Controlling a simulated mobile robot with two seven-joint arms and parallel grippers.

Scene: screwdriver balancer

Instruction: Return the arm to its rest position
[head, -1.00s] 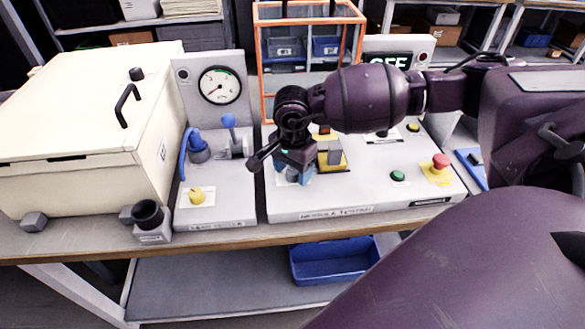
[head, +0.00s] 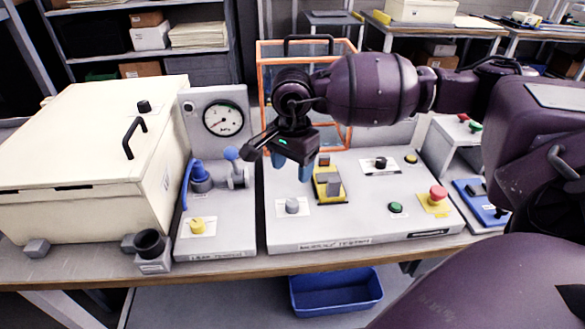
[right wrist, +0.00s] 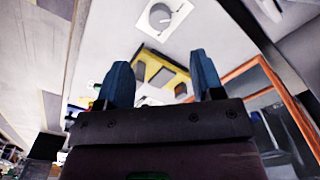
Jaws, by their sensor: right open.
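My right gripper (head: 291,168) hangs above the back left part of the grey control panel (head: 350,232), clear of its surface. Its blue fingers are apart with nothing between them; they also show in the right wrist view (right wrist: 160,85). Below and in front of it are a grey knob (head: 292,205) on a white plate and a yellow-based switch (head: 331,184) with a grey block. The knob also shows in the right wrist view (right wrist: 159,16). My right arm reaches in from the right, across the back of the panel. My left gripper is not in view.
An orange-framed cabinet (head: 262,90) stands behind my gripper. Left are a gauge panel (head: 223,118) and a cream lidded box (head: 80,150). A red emergency button (head: 438,192) and green button (head: 396,208) sit on the panel's right. A blue bin (head: 336,292) lies below the bench.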

